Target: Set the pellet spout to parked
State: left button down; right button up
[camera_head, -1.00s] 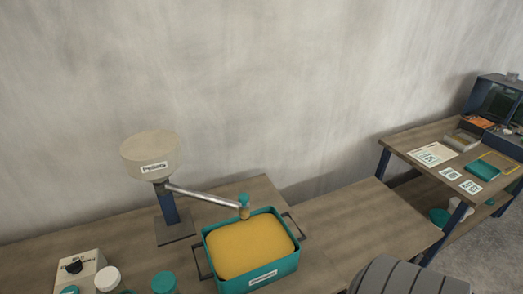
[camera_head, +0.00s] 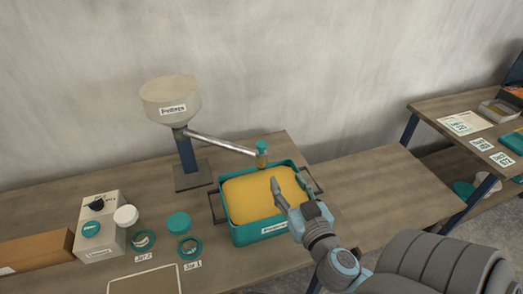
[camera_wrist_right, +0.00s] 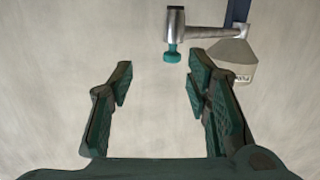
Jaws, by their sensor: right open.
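The pellet spout is a metal tube (camera_head: 222,144) reaching right from the post under the pellet hopper (camera_head: 170,100). Its outlet end carries a teal knob (camera_head: 262,147) and sits above the back of a teal tray (camera_head: 262,234) full of yellow pellets. My right gripper (camera_head: 287,186) is open and empty, over the right part of the tray, in front of and apart from the knob. In the right wrist view, the knob (camera_wrist_right: 173,53) shows beyond the fingertips, between and slightly above the open fingers (camera_wrist_right: 158,72). My left gripper is not in view.
A cardboard box (camera_head: 36,250) lies at far left. The table right of the tray is bare. Another table (camera_head: 450,120) stands at right.

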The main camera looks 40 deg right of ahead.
aim_at(263, 148)
jog(key=shift+t+y, duration=0.4)
jog(key=shift+t, duration=0.3)
jog(key=p+x, duration=0.1)
jog(key=x, duration=0.3)
jog(key=a+r+p+x, duration=0.1)
jog(key=x, duration=0.4)
jog(key=r+p+x, duration=0.1)
jog(key=x, duration=0.4)
jog(key=shift+w+a+r, duration=0.1)
jog(key=shift+w+a, duration=0.05)
jog(key=shift+w, duration=0.2)
jog(key=shift+c, duration=0.5)
grip_shut()
